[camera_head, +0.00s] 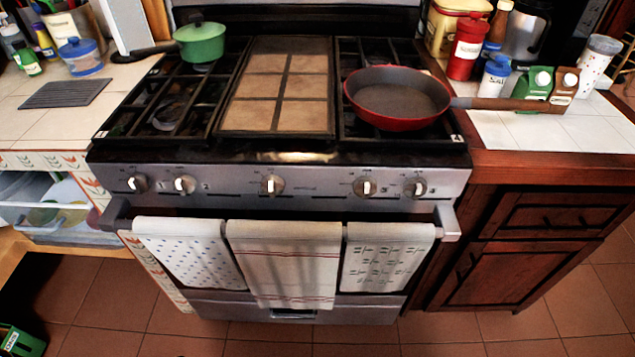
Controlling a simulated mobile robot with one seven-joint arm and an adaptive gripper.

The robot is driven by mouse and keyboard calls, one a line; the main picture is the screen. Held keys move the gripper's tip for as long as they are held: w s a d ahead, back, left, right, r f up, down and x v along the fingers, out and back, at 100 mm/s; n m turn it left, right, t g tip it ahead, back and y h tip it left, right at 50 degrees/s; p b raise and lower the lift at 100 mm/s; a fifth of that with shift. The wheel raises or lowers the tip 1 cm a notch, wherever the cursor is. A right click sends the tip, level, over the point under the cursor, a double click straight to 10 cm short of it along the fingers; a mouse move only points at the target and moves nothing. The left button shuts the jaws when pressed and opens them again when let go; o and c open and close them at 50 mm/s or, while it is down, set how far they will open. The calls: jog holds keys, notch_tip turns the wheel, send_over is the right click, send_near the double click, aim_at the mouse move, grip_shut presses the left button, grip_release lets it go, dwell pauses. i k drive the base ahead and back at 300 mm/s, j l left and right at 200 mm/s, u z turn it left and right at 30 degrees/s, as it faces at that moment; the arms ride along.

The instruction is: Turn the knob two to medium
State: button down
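The stove (320,187) stands in the middle of the head view with a row of several knobs on its silver front panel. From the left, the first knob (138,183) and the second knob (184,185) sit close together. A middle knob (272,185) is alone, and two more knobs (365,187) and (415,187) sit at the right. Each has a pale, roughly upright grip bar. The knob labels are too small to read, so I cannot tell which one is marked two. My gripper is not in view.
A red pan (398,95) sits on the right burners, its handle reaching over the right counter. A green pot (200,42) sits at the back left. Towels (285,262) hang on the oven handle below the knobs. The tiled floor in front (450,330) is clear.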

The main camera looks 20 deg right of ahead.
aim_at(185, 184)
jog(key=k+l+z, duration=0.1)
jog(key=k+l, duration=0.15)
jog(key=k, duration=0.25)
jog(key=k+l+z, duration=0.15)
jog(key=k, duration=0.35)
jog(key=l, duration=0.1)
